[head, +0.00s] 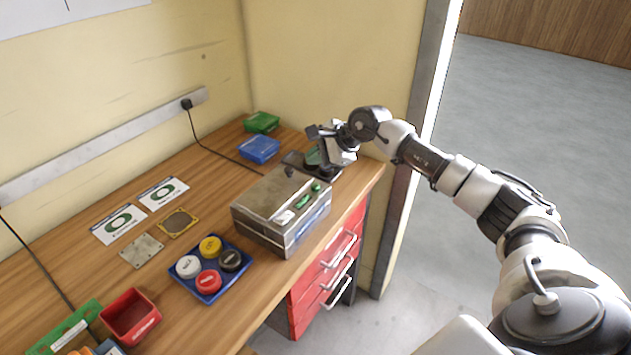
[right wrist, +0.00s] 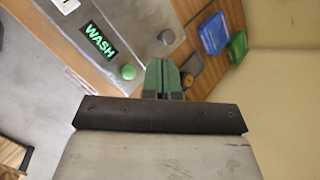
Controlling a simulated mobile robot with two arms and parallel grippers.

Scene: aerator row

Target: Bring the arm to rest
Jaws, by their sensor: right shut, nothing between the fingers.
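My right arm reaches in from the right of the head view, over the far right end of the wooden bench (head: 150,235). Its gripper (head: 314,154) is above a dark flat device, just beyond the metal box (head: 282,208). In the right wrist view the two green fingers (right wrist: 162,64) are together with nothing between them. A green button and a WASH label (right wrist: 99,40) on the metal box show to their left. Whether the fingers touch anything below cannot be told. My left gripper is in neither view.
Blue (head: 259,149) and green (head: 262,122) bins stand near the wall behind the gripper. A blue tray (head: 217,292) with coloured round caps and a red bin (head: 130,315) are nearer. Red drawers (head: 325,270) are under the bench. A door post (head: 412,150) stands behind my arm; open floor lies right.

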